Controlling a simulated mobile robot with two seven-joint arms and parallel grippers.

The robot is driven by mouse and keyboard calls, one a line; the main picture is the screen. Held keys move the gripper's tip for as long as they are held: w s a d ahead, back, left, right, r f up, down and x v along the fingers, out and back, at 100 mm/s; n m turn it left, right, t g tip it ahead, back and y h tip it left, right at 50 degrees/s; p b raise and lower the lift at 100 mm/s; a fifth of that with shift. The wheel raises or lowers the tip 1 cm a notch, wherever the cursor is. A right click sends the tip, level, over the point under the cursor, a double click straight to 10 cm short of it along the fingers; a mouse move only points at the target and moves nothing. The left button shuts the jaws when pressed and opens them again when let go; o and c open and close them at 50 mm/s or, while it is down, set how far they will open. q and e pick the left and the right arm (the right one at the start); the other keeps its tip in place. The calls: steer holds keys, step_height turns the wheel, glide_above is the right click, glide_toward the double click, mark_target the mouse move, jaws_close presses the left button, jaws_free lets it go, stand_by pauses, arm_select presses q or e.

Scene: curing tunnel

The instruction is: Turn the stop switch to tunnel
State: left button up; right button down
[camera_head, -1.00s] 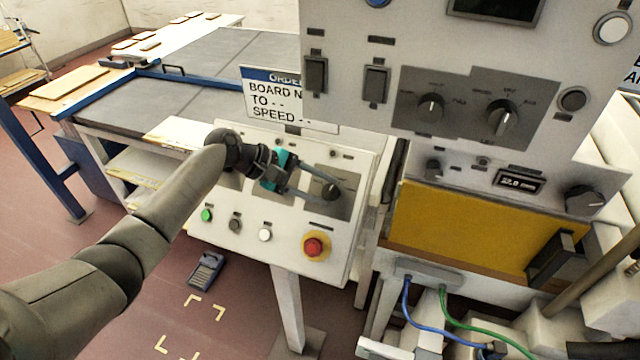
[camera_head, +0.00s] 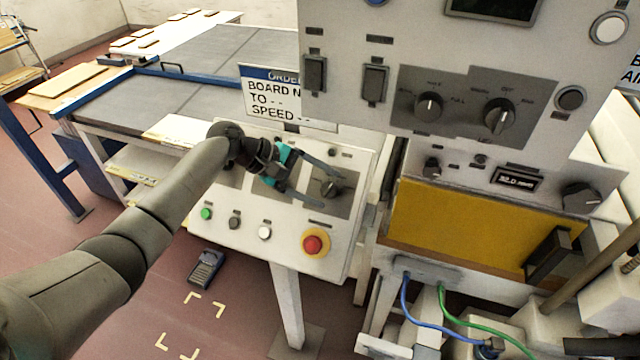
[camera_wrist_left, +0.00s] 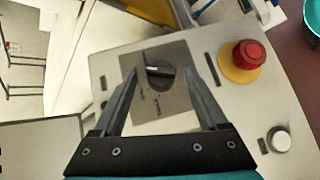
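A dark rotary switch (camera_head: 331,187) sits on a grey plate on the sloping white control panel (camera_head: 222,245); I take it as the stop switch. In the left wrist view the left gripper (camera_wrist_left: 158,73) shows a gap between each finger and the knob. My right gripper is not in view.
A red mushroom button (camera_head: 313,244) on a yellow collar lies below the switch. Green, dark and white buttons (camera_head: 265,233) line the panel's lower edge. The upper cabinet (camera_head: 350,45) with more knobs overhangs at right. A board sign (camera_head: 285,98) stands behind the panel.

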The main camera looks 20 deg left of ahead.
arm_select(q)
steer(key=v, duration=1.5)
steer(key=shift+b, duration=0.3)
steer(key=shift+r, duration=0.1)
